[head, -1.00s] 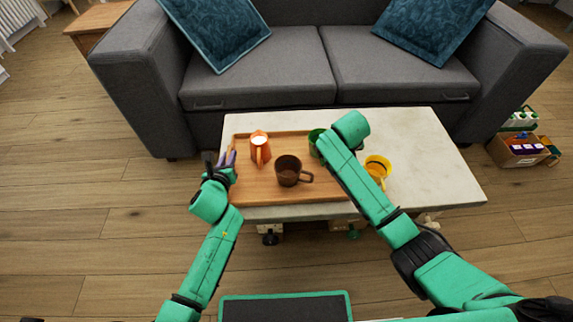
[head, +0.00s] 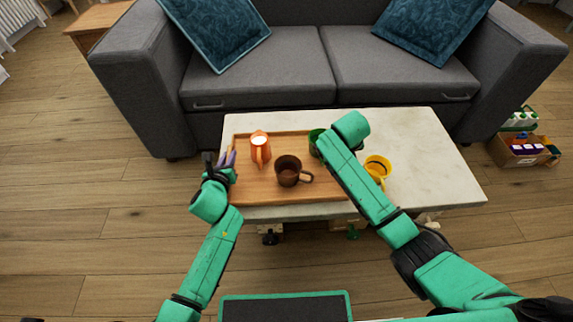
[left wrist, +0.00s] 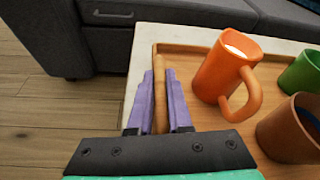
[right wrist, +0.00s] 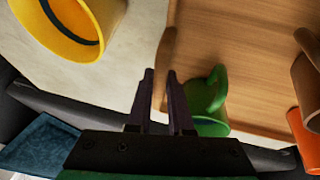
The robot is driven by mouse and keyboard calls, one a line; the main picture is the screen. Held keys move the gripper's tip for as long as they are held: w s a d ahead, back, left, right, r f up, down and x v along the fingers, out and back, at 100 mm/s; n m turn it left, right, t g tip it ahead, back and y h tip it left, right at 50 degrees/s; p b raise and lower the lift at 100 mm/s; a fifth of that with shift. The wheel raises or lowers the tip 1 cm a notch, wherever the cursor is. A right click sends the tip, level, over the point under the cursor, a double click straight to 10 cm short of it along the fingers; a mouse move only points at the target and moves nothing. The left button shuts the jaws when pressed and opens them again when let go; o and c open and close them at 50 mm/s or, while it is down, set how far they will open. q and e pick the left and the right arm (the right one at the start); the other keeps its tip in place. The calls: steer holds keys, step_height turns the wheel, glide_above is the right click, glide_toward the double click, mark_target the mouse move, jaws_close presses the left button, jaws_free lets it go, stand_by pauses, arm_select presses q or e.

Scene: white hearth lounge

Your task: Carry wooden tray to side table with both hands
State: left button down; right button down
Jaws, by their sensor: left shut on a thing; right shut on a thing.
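The wooden tray (head: 262,190) lies level on or just above the pale coffee table (head: 430,150); I cannot tell which. It carries an orange pitcher (head: 260,150) with white contents, a brown mug (head: 288,171) and a green mug (head: 316,140), partly hidden by my right arm. My left gripper (head: 227,160) is shut on the tray's left rim, which stands between its purple fingers in the left wrist view (left wrist: 160,90). My right gripper (right wrist: 161,90) is shut on the opposite rim, beside the green mug; my arm hides it in the head view. A wooden side table (head: 98,18) stands at the far left.
A yellow mug (head: 378,166) stands on the coffee table, off the tray, close to my right arm. A grey sofa (head: 275,75) with blue cushions is right behind the table. A box of goods (head: 518,152) sits on the floor at right. The floor at left is clear.

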steer(key=shift+d, duration=0.1)
